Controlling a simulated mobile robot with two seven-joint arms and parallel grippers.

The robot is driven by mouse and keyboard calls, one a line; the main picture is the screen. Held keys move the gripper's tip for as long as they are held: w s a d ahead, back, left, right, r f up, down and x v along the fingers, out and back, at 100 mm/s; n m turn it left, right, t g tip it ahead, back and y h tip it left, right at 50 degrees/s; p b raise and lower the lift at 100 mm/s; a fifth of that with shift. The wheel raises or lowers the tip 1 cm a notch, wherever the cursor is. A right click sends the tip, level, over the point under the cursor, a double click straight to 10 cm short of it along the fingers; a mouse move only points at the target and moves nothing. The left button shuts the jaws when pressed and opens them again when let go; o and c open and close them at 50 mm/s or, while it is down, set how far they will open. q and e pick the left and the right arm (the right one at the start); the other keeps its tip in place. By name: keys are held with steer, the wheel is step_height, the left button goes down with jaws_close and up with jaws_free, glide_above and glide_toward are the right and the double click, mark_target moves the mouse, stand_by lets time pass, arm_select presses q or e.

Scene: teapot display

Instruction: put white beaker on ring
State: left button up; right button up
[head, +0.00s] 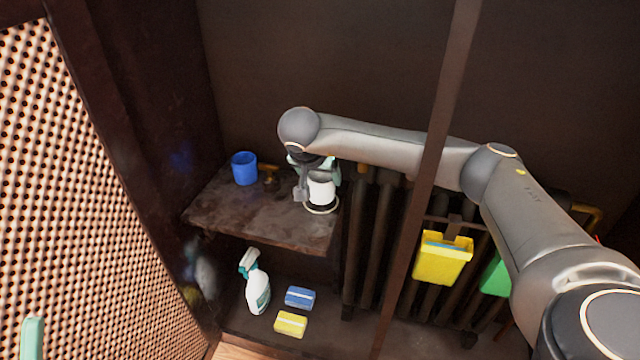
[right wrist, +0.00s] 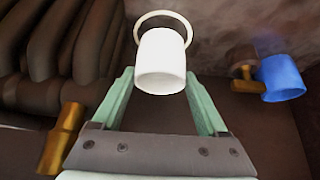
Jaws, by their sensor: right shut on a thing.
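The white beaker (head: 320,189) is upright over the front right corner of the upper shelf. My right gripper (head: 319,183) is shut on it, with a green finger on each side; the beaker also shows between the fingers in the right wrist view (right wrist: 161,65). The pale ring (head: 322,211) lies on the shelf right under the beaker. In the right wrist view the ring (right wrist: 166,13) shows partly behind the beaker. I cannot tell whether the beaker touches it. A green finger of my left gripper (head: 32,338) shows at the lower left edge; the rest is out of view.
A blue beaker (head: 244,168) stands at the back left of the shelf (head: 240,215), near a brass valve (head: 270,172). A dark radiator (head: 370,235) stands to the right. A thin post (head: 430,180) crosses before my right arm.

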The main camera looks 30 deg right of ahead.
steer(key=shift+f, duration=0.65)
arm_select(q)
steer(key=shift+f, duration=0.3)
arm_select(e)
steer(key=shift+r, duration=0.1)
steer(key=o, duration=1.4)
steer(key=shift+f, duration=0.2)
arm_select(q)
steer(key=shift+w, duration=0.1)
